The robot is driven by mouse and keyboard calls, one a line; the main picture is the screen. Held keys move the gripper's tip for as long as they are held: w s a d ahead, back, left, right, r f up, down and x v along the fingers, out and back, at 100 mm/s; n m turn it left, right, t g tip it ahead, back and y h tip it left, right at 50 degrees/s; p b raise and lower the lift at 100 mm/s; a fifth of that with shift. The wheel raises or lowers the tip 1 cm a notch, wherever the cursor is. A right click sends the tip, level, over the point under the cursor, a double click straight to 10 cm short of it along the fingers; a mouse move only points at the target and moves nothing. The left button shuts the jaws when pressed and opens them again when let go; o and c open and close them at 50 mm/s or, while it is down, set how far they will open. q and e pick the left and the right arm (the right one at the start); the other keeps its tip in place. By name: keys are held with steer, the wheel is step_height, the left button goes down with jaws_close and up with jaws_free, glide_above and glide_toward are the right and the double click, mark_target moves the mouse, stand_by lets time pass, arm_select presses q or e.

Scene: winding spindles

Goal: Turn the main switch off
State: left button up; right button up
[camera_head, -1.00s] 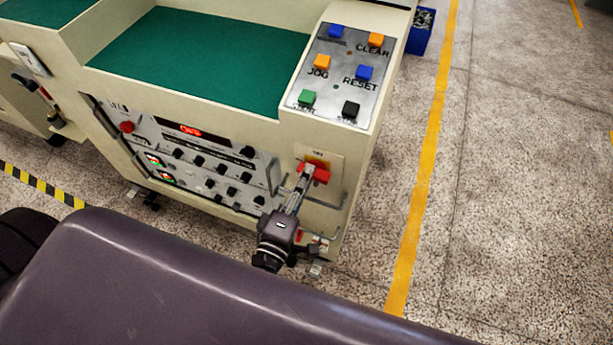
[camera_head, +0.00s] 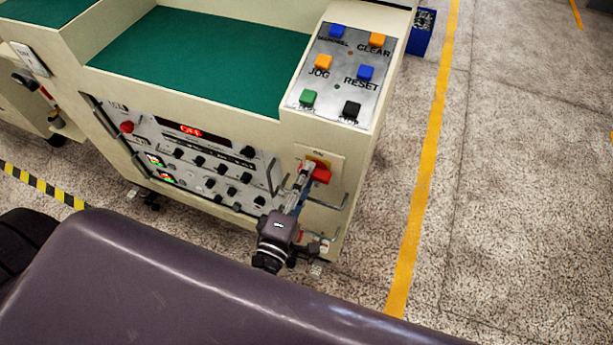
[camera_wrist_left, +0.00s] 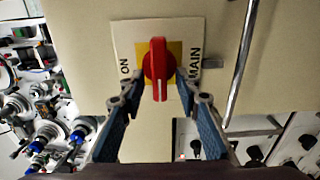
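The main switch is a red knob (camera_wrist_left: 158,70) on a yellow square and a pale plate marked ON and MAIN. In the left wrist view its long grip runs up and down, with the white mark toward the bottom. ON is at the left of the plate. In the head view the red knob (camera_head: 321,175) is low on the machine's front, partly covered by my gripper. My left gripper (camera_wrist_left: 160,82) is open, one fingertip on each side of the knob, with gaps visible. It also shows in the head view (camera_head: 304,174). My right gripper is not in view.
The cream machine has a control panel (camera_head: 215,176) with a lit red display left of the switch. Coloured buttons sit on the sloped top panel (camera_head: 334,85).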

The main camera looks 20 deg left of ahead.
arm_select(q)
steer(key=s, duration=1.2)
steer(key=shift+a, duration=0.2)
steer(key=s+f+m+g+h, duration=0.3)
steer(key=f+m+g, duration=0.65)
steer(key=f, duration=1.85)
steer(key=s+a+f+m+g+y, duration=0.1)
steer(key=s+a+f+m+g, duration=0.1)
steer(key=s+f, duration=0.4)
steer(key=s+a+f+m+g+y, duration=0.1)
steer(key=s+a+f+m+g, duration=0.2)
steer(key=s+f+m, duration=0.2)
steer(key=s+a+f+m+g+y, duration=0.1)
steer(key=s+a+f+m+g, duration=0.1)
steer(key=s+f, duration=0.7)
steer(key=shift+s+a+f+m+y, duration=0.15)
steer(key=shift+s+a+m+y, duration=0.15)
steer(key=shift+s+a+m, duration=0.5)
steer(key=shift+g, duration=0.25)
